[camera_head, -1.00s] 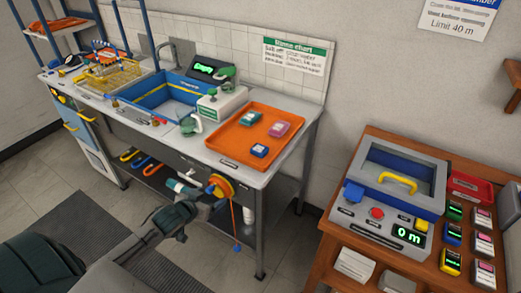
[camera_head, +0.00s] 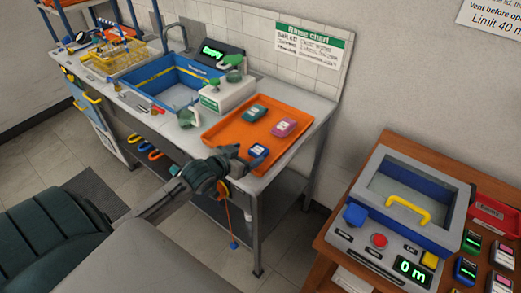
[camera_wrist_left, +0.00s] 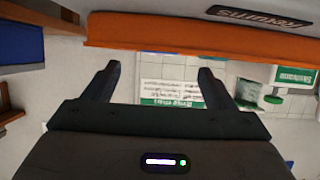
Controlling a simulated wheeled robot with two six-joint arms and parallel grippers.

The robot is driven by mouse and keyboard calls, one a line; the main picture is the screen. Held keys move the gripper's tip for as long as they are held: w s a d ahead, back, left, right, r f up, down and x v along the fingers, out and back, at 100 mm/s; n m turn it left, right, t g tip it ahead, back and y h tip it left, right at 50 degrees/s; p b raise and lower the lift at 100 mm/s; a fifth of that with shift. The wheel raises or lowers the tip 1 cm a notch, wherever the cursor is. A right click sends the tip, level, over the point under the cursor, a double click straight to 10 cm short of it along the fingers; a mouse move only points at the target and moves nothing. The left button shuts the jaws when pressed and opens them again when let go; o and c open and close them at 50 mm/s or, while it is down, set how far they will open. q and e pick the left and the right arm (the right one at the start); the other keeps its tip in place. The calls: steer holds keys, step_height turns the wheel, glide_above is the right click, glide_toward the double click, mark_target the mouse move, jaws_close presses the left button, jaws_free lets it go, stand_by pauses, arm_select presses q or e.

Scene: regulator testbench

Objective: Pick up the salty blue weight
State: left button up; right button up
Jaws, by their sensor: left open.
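A small blue weight (camera_head: 258,151) with a pale label lies near the front edge of the orange tray (camera_head: 222,134) on the bench. A teal weight (camera_head: 256,113) and a pink weight (camera_head: 284,127) lie behind it in the same tray. My left gripper (camera_head: 234,153) is at the tray's front edge, just left of the blue weight and apart from it as far as I can tell. In the left wrist view my gripper (camera_wrist_left: 158,82) is open and empty, and the tray's orange wall (camera_wrist_left: 180,32) runs across the top. No weight shows there. My right gripper is not in view.
A brown table at right holds a grey case with a yellow handle (camera_head: 408,209), a red bin (camera_head: 492,218) and several weights.

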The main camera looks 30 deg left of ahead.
mark_target(259, 149)
arm_select(q)
steer(key=shift+w+f, duration=0.15)
steer(key=shift+w, duration=0.35)
steer(key=shift+w+f, duration=0.15)
steer(key=shift+w, duration=0.15)
steer(key=shift+w+d+f, duration=0.15)
steer(key=shift+w+f, duration=0.15)
steer(key=shift+w, duration=0.3)
steer(key=p+x, duration=0.1)
steer(key=x, duration=0.2)
steer(key=shift+w+f, duration=0.1)
steer(key=shift+f, duration=0.1)
steer(key=shift+w+d+f, duration=0.1)
steer(key=shift+w+f, duration=0.2)
steer(key=shift+w, duration=0.1)
steer(key=c, duration=1.4)
steer(key=shift+r, duration=0.1)
steer(key=shift+c, duration=0.2)
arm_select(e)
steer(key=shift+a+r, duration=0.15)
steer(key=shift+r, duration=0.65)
arm_select(q)
steer(key=shift+r, duration=0.1)
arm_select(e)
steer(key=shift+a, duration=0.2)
